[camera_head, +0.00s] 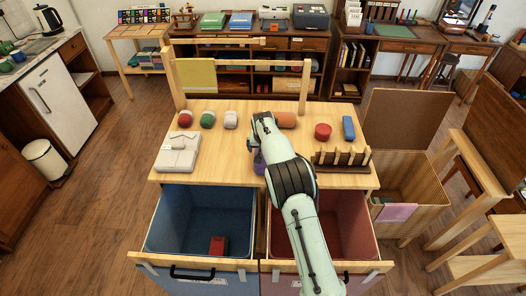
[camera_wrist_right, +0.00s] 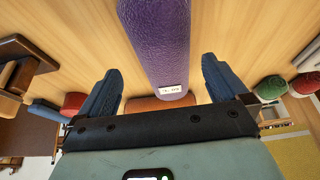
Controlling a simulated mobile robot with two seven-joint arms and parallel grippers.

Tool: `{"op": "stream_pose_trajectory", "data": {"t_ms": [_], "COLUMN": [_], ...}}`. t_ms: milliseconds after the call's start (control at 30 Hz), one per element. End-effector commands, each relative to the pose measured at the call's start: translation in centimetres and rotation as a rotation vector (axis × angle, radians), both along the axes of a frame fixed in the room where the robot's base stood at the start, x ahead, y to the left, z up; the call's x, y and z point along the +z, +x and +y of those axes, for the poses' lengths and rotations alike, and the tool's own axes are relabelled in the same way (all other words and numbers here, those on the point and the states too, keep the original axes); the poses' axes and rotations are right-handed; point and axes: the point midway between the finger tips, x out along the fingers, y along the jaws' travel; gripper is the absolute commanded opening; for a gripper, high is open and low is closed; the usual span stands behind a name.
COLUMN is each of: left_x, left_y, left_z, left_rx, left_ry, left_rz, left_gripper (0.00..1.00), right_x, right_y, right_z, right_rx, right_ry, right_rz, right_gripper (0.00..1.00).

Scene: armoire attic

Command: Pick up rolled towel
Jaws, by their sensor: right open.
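A purple roll with a small white label, which looks like the rolled towel (camera_wrist_right: 155,35), lies on the wooden tabletop. In the head view only a little of the purple towel (camera_head: 259,163) shows beside my arm, which hides the rest. My right gripper (camera_wrist_right: 161,66) is open, with one blue finger on each side of the labelled end of the roll in the wrist view. I cannot tell whether the fingers touch it. In the head view the right gripper (camera_head: 257,147) is over the table's middle, mostly covered by the arm. My left gripper is not in view.
An orange roll (camera_head: 287,120), a red cylinder (camera_head: 323,131) and a blue block (camera_head: 348,128) stand nearby. A peg rack (camera_head: 342,167) is at right, a folded white garment (camera_head: 178,153) at left. Below, the blue bin (camera_head: 186,218) and red bin (camera_head: 350,225) stand pulled open.

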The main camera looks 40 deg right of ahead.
Motion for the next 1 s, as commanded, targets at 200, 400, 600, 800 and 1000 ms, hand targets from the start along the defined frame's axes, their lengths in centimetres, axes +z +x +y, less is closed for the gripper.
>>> {"op": "stream_pose_trajectory", "data": {"t_ms": [200, 400, 600, 800, 1000], "left_x": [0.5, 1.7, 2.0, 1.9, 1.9], "left_y": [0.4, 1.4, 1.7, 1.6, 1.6], "left_z": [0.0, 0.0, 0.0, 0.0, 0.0], "left_rx": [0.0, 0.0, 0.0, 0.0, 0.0], "left_ry": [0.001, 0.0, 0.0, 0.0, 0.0], "left_rz": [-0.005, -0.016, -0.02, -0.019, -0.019], "left_gripper": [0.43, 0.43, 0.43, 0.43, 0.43], "right_x": [-1.4, -4.0, -5.4, -5.6, -5.5], "right_y": [0.6, 1.8, 2.2, 2.2, 2.2], "right_z": [-0.3, -0.9, -1.3, -1.2, -1.2], "right_rx": [0.0, 0.001, 0.001, 0.0, 0.0], "right_ry": [0.0, -0.001, 0.0, 0.0, 0.0], "right_rz": [0.001, 0.001, -0.003, -0.001, -0.001], "right_gripper": [1.0, 1.0, 1.0, 1.0, 0.45]}}
